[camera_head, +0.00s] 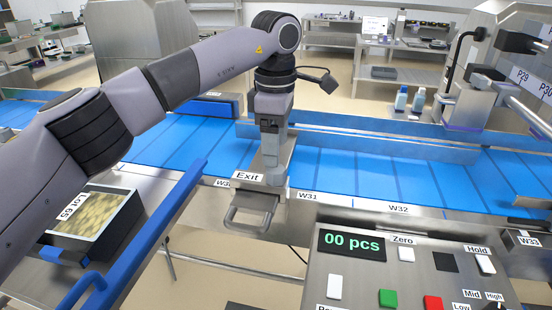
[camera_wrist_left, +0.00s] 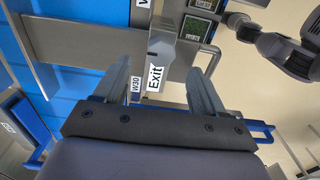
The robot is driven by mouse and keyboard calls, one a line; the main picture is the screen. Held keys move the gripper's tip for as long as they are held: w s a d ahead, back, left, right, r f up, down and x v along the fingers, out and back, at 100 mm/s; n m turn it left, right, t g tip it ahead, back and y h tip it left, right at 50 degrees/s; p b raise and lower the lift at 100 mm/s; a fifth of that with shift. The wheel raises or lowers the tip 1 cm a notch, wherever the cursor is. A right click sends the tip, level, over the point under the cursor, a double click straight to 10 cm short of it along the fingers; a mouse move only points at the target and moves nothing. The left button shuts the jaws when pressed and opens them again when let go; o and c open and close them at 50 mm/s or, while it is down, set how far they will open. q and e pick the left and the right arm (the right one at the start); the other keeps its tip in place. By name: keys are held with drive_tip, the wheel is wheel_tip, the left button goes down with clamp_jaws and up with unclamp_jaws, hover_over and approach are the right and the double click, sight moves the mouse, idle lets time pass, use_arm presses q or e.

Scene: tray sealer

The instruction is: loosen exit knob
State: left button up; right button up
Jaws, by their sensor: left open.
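My right gripper is not in view.
A metal loop handle (camera_head: 252,212) sticks out below the plate. A control panel (camera_head: 352,285) with buttons stands at the front right. The blue belt (camera_head: 345,172) runs behind. A tray of food (camera_head: 92,213) and a blue rail (camera_head: 150,232) are at the left.

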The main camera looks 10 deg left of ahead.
sight(276, 175)
use_arm(q)
drive_tip(key=shift+s+f+p, duration=0.1)
drive_tip(key=shift+f+p, duration=0.3)
drive_tip(key=shift+f, duration=2.3)
drive_tip(key=c, duration=1.1)
